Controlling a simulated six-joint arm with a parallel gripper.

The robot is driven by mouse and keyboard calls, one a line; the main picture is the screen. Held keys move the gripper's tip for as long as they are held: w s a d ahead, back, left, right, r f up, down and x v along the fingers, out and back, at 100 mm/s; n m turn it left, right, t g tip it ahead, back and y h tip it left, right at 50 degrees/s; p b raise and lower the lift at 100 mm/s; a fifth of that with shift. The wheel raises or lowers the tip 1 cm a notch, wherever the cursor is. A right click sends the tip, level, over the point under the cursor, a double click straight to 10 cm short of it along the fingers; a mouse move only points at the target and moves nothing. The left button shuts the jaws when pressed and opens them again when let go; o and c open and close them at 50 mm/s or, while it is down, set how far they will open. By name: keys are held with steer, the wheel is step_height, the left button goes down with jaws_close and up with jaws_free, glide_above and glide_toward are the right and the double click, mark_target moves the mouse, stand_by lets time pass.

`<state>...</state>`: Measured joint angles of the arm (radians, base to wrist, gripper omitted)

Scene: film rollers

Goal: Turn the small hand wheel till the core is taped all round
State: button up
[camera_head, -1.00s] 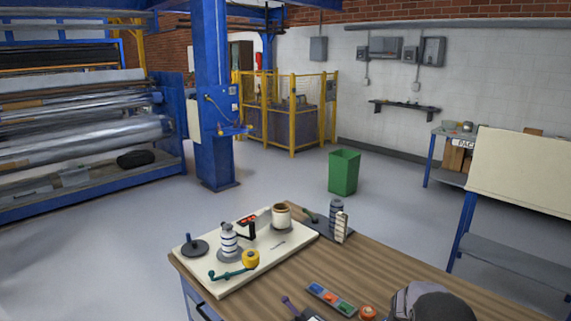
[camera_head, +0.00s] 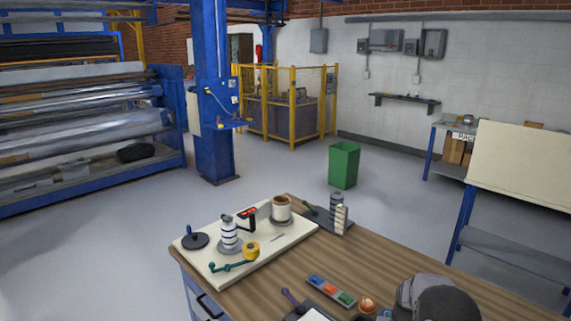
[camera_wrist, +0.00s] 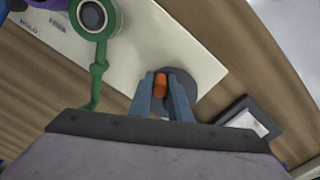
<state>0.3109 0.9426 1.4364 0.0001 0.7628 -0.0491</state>
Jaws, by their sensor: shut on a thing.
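The core (camera_head: 230,236) stands upright beside the wheel, white with dark bands. A yellow tape roll (camera_head: 251,248) sits on a green arm (camera_head: 228,266) in front of it. The core's far side is hidden.
A cream cup-like roll (camera_head: 281,209) stands at the board's back. A dark stand (camera_head: 336,203) with a pale block is behind right.

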steer(key=shift+d, duration=0.15)
steer(key=shift+w+d, duration=0.45)
steer(key=shift+d, duration=0.15)
steer(key=shift+w, duration=0.1)
steer(key=shift+w+d+b, duration=0.45)
steer(key=shift+w+b, duration=0.1)
steer(key=shift+w, duration=0.05)
steer(key=o, duration=0.9)
steer(key=shift+o, duration=0.2)
